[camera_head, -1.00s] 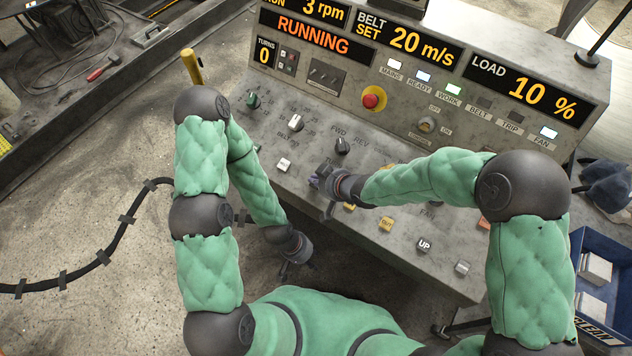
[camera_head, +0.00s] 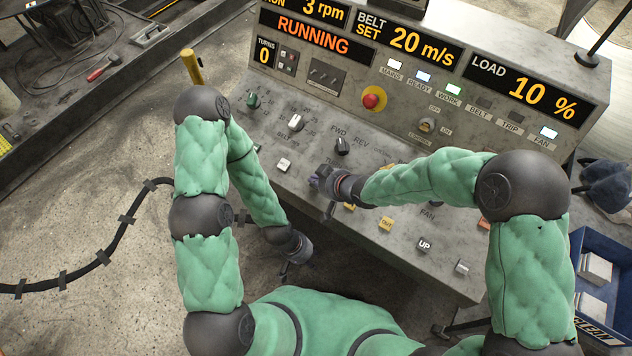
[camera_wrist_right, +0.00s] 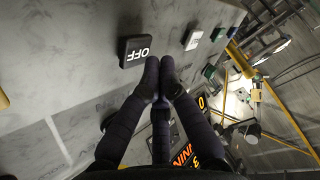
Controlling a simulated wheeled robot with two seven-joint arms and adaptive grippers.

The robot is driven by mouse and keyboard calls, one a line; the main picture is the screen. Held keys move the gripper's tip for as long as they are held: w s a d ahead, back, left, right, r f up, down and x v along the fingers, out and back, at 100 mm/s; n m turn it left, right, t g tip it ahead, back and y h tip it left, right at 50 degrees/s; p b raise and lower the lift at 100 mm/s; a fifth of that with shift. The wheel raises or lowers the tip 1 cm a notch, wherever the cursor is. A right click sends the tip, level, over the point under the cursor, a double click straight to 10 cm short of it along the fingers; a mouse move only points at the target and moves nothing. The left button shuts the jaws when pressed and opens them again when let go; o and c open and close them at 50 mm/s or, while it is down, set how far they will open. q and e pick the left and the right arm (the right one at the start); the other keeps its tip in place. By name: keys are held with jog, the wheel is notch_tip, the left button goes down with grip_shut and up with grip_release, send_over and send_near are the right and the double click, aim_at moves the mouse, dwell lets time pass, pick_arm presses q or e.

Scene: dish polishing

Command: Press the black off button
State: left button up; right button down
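The black button (camera_wrist_right: 136,51) marked OFF stands out from the grey panel in the right wrist view. In the head view, my right gripper (camera_head: 318,183) is over the left part of the panel, and I cannot make out the black button there. My left gripper (camera_head: 285,268) hangs low in front of the panel's lower edge, small and dark, its fingers unclear.
The grey control panel (camera_head: 310,105) carries knobs, several buttons and a red emergency button (camera_head: 373,98). Its display reads RUNNING (camera_head: 313,35). A white button (camera_head: 284,165) and a dark selector knob (camera_head: 342,146) are near my right gripper. A blue crate (camera_head: 604,295) stands at the right.

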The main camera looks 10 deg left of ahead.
jog(key=shift+w+f, duration=0.1)
jog(key=shift+f, duration=0.25)
jog(key=shift+w+d+f+b, duration=0.15)
jog(key=shift+f+b, duration=0.2)
jog(key=shift+f, duration=0.1)
dwell(0.8)
dwell(0.3)
jog(key=shift+s+r+p, duration=0.3)
jog(key=shift+r+p, duration=0.3)
jog(key=shift+r, duration=0.25)
jog(key=r+p, duration=0.1)
jog(key=s+r+p, duration=0.1)
jog(key=r, duration=0.1)
jog(key=r+p, duration=0.1)
jog(key=shift+s+a+r, duration=0.3)
jog(key=shift+a+r, duration=0.05)
jog(key=shift+a, duration=0.05)
dwell(0.7)
